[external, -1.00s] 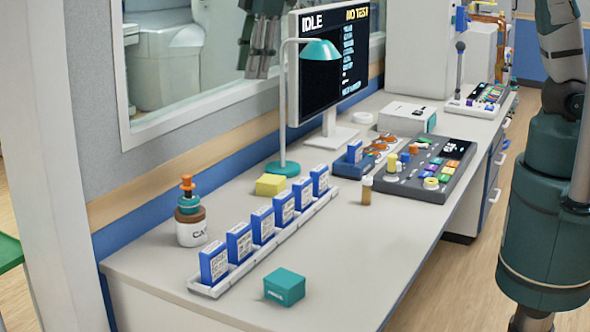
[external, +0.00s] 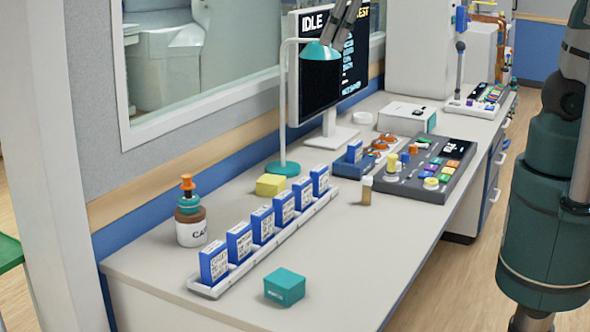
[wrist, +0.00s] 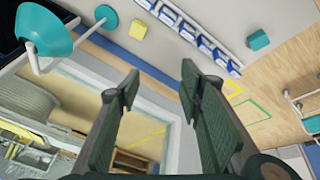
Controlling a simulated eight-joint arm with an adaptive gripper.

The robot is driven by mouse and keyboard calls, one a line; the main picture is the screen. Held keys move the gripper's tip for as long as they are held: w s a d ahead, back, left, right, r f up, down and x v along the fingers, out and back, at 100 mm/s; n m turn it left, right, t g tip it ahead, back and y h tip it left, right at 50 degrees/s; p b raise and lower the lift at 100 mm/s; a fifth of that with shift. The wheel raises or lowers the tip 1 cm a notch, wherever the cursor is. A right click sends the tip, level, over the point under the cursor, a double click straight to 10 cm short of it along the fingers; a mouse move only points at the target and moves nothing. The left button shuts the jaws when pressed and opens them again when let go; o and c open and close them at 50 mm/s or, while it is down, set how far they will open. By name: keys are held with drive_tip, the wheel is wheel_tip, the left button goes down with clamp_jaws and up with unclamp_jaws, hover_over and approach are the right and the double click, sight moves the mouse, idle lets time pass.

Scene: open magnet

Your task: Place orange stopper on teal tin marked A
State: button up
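The orange stopper (external: 187,184) sits atop the brown-and-white jar (external: 191,226) with a teal collar, at the left of the bench. The teal tin (external: 285,290) is a small box near the front edge of the bench. Its white marking is too small to read. The tin also shows in the wrist view (wrist: 259,40). My gripper (wrist: 160,80) is open and empty, its two dark fingers well apart. In the external view its fingers (external: 346,26) show at the top, in front of the monitor, far from stopper and tin. I cannot make out the stopper in the wrist view.
A white rack (external: 208,290) of blue cards runs between jar and tin. A teal lamp (external: 320,51) and yellow block (external: 270,185) stand behind it. A brown vial (external: 366,192) and control panel (external: 430,170) are at right. Bench between tin and vial is clear.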

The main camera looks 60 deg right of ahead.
drive_tip(key=s+d+f+m+t, duration=0.1)
drive_tip(key=s+d+f+m, duration=0.1)
drive_tip(key=s, duration=0.7)
drive_tip(key=s+d+f+m+t, duration=0.1)
drive_tip(key=s+d+f+m, duration=0.1)
drive_tip(key=s+d+m, duration=0.2)
drive_tip(key=s+d, duration=0.3)
drive_tip(key=s, duration=0.2)
drive_tip(key=shift+s+d+f+m+t+h, duration=0.2)
drive_tip(key=shift+s+m+t+h, duration=0.1)
drive_tip(key=shift+m+t, duration=0.1)
